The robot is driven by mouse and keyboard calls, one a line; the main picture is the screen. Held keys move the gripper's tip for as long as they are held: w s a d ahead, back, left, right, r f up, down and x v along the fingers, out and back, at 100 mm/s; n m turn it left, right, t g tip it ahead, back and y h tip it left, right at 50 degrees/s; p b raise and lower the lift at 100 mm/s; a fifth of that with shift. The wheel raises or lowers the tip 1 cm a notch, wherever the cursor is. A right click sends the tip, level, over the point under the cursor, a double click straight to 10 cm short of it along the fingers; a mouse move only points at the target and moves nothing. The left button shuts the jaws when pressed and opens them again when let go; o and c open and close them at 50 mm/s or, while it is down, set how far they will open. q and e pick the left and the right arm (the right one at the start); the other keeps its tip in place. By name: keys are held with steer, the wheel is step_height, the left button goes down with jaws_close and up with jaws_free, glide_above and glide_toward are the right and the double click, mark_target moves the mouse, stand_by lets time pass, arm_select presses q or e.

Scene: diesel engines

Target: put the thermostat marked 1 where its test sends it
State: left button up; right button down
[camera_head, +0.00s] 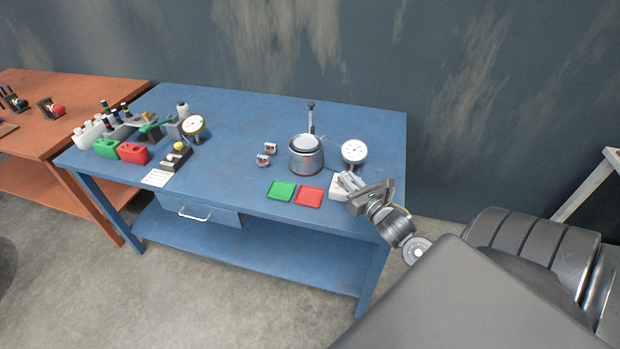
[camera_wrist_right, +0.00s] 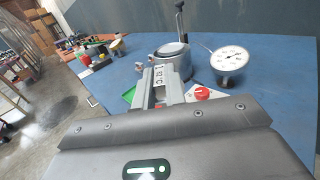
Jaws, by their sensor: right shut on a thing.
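Two small metal thermostats, one at the back (camera_head: 270,148) and one in front (camera_head: 263,160), lie on the blue table left of the steel pot (camera_head: 306,160). Their marks are too small to read. My right gripper (camera_head: 346,180) is over the table right of the pot, above a white box (camera_head: 337,190) with a red knob (camera_wrist_right: 202,93). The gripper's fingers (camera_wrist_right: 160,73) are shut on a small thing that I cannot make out. A green tray (camera_head: 281,190) and a red tray (camera_head: 309,196) lie in front of the pot. My left gripper is not in view.
A dial gauge (camera_head: 354,152) stands right of the pot, and a lever (camera_head: 311,117) rises behind it. Bottles, green and red containers and another gauge (camera_head: 193,126) crowd the table's left part. A white card (camera_head: 157,178) lies near the front edge. The back right is clear.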

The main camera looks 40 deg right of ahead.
steer(key=w+a+f+b, duration=0.1)
steer(key=w+f+b, duration=0.2)
steer(key=w+b, duration=0.1)
steer(key=w+f+b, duration=0.2)
steer(key=w+b, duration=0.2)
steer(key=w+a+f+b, duration=0.1)
steer(key=w+f+b, duration=0.2)
steer(key=w+b, duration=0.1)
steer(key=shift+a+f, duration=0.3)
steer(key=shift+f, duration=0.05)
steer(key=shift+w+f+b, duration=0.15)
steer(key=shift+w+b, duration=0.2)
steer(key=shift+b, duration=0.05)
steer(key=shift+a, duration=0.1)
